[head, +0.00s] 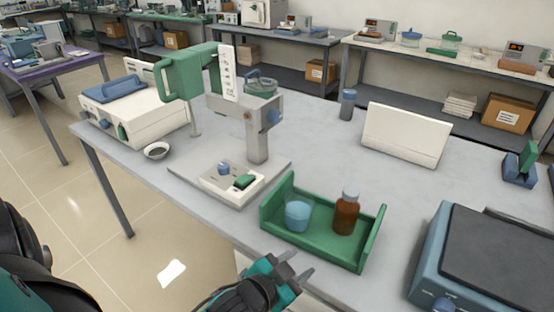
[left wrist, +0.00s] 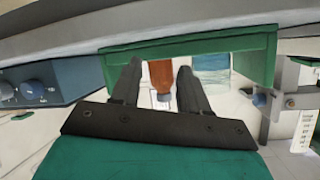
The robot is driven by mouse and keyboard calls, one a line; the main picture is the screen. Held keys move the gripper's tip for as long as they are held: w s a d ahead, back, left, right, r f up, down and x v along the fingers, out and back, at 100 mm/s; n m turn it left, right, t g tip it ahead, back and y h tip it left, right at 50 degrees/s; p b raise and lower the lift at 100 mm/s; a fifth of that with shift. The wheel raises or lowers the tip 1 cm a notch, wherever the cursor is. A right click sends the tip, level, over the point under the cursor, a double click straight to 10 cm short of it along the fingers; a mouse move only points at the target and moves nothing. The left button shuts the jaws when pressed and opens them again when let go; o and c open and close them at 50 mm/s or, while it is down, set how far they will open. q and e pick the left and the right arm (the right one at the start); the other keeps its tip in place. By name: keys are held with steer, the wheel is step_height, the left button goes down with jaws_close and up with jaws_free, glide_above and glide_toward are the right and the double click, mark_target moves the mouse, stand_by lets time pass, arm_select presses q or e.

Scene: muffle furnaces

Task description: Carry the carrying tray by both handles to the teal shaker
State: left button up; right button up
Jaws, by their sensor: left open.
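The green carrying tray (head: 318,249) stands near the front edge of the table, with raised walls at its left and right ends. It holds a light-blue beaker (head: 298,216) and a brown bottle (head: 346,217). The shaker (head: 432,258), a blue-teal box with a dark top plate (head: 505,252), stands to the tray's right. My left gripper (head: 297,264) is open and empty just in front of the tray's front side. In the left wrist view its fingers (left wrist: 158,88) are spread, with the tray (left wrist: 190,45) and bottle (left wrist: 162,75) beyond. My right gripper is out of view.
A device with a post and pale base (head: 262,172) stands left behind the tray. A white panel (head: 405,136) and a blue-capped jar (head: 347,105) stand farther back. The tabletop between the tray and the white panel is clear.

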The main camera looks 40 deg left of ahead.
arm_select(q)
steer(key=shift+m+t+y, duration=0.4)
steer(key=shift+t, duration=0.5)
steer(key=w+a+r, duration=0.1)
steer(key=w+r, duration=0.1)
steer(key=w+a+r, duration=0.1)
steer(key=w+r, duration=0.2)
steer(key=w+a+r, duration=0.1)
steer(key=w+r, duration=0.1)
steer(key=shift+w+r, duration=0.3)
steer(key=shift+r, duration=0.1)
steer(key=w+a+r, duration=0.2)
steer(key=w, duration=0.1)
steer(key=r+n+g+y, duration=0.2)
steer(key=n+g, duration=0.4)
steer(key=g, duration=0.3)
glide_above(278, 186)
steer(key=shift+s+d+f, duration=0.2)
steer(key=shift+s, duration=0.25)
steer(key=s+r+g, duration=0.1)
steer(key=s+g+h, duration=0.1)
steer(key=shift+a+r+n+g, duration=0.15)
steer(key=shift+r+n+g, duration=0.15)
steer(key=shift+r, duration=0.05)
steer(key=shift+f, duration=0.3)
steer(key=x, duration=1.1)
steer(key=shift+f, duration=0.15)
